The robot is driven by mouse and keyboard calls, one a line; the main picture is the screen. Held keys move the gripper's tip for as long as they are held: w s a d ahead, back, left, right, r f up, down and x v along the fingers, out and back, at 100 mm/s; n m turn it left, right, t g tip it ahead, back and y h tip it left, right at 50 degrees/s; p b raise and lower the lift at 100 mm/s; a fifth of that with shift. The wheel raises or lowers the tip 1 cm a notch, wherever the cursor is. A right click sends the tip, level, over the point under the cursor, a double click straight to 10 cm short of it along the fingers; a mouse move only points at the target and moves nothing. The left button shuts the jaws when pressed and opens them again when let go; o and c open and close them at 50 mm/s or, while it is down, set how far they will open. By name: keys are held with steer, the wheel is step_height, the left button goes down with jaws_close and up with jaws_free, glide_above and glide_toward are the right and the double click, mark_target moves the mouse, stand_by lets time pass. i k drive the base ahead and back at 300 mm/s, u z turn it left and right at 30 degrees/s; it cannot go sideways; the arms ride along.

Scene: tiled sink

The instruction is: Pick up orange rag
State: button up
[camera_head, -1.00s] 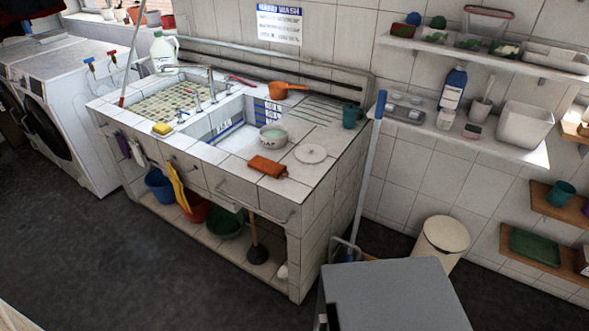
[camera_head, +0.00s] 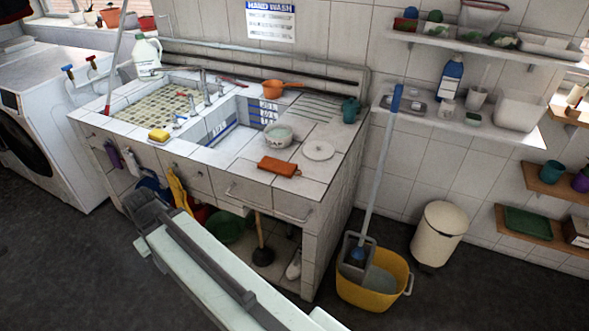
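The orange rag (camera_head: 279,166) lies folded on the tiled counter's front edge, between the sink basin and a white round lid. It is fully visible with nothing on it. My arm reaches up from the bottom of the picture, and its dark far end, which seems to be my gripper (camera_head: 150,212), is in front of the counter's lower shelf. It is left of and below the rag in the picture, apart from it. The fingers cannot be made out, so I cannot tell whether they are open or shut.
The tiled counter (camera_head: 255,186) holds a white bowl (camera_head: 278,137), the round lid (camera_head: 318,150), an orange saucepan (camera_head: 274,88), a teal mug (camera_head: 350,110) and a yellow sponge (camera_head: 159,135). A towel bar (camera_head: 262,203) sticks out below the rag. A yellow mop bucket (camera_head: 375,290) stands on the floor at right.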

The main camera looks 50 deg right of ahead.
mark_target(271, 164)
steer(key=z, duration=0.15)
steer(key=i, duration=1)
steer(key=u, duration=0.05)
